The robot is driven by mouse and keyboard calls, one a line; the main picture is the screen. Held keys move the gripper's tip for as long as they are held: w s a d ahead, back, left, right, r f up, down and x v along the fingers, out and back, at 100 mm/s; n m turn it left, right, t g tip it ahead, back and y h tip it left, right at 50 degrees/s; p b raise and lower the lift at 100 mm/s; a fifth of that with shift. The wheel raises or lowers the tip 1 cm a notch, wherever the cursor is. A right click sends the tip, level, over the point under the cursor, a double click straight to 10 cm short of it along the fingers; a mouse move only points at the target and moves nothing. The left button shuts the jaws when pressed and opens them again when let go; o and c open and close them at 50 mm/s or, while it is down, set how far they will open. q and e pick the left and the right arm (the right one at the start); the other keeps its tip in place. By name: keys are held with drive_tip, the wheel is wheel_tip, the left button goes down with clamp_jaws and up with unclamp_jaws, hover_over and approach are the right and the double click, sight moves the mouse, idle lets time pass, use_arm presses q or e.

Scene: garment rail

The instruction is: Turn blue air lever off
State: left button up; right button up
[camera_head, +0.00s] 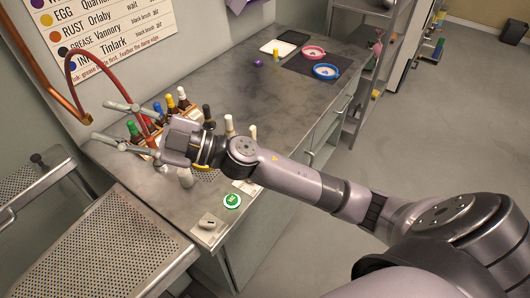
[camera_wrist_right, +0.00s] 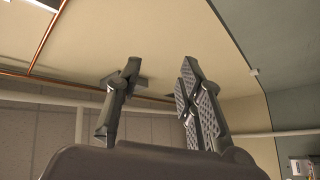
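No blue air lever can be made out for certain in either view. A copper pipe (camera_head: 48,62) runs down the wall to an end fitting (camera_head: 85,119), where a red hose (camera_head: 95,52) arches over to the bottles. My right gripper (camera_head: 100,121) is open, its fingers spread and pointing left toward this pipe end. In the right wrist view the right gripper (camera_wrist_right: 160,66) shows two separated fingers with nothing between them. The gripper and arm hide part of the bench behind them. My left gripper is in neither view.
Several bottles with coloured caps (camera_head: 182,98) stand close beside the right gripper on the metal bench (camera_head: 245,88). A green round button (camera_head: 232,201) is at the bench's front. A perforated metal shelf (camera_head: 105,245) is lower left. Pink (camera_head: 313,52) and blue (camera_head: 326,71) rings lie at the far end.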

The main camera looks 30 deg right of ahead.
wheel_tip(320, 180, down, 10)
drive_tip(key=s+d+f+n+g+h, duration=0.1)
drive_tip(key=d+n+g+h, duration=0.2)
drive_tip(key=n+g+h, duration=0.55)
drive_tip(key=w+d+m+g+h, duration=0.1)
drive_tip(key=d+m+g+h, duration=0.3)
drive_tip(key=d, duration=1)
drive_tip(key=w+d+m+h, duration=0.2)
drive_tip(key=d+h, duration=0.4)
drive_tip(key=d, duration=0.8)
drive_tip(key=shift+n, duration=0.25)
drive_tip(key=f+p, duration=0.1)
drive_tip(key=f, duration=0.7)
drive_tip(key=f+p, duration=0.2)
drive_tip(key=f, duration=0.7)
drive_tip(key=shift+s+d+f+p, duration=0.1)
drive_tip(key=shift+s+p, duration=0.1)
drive_tip(key=shift+p, duration=0.1)
drive_tip(key=shift+c, duration=0.2)
clamp_jaws()
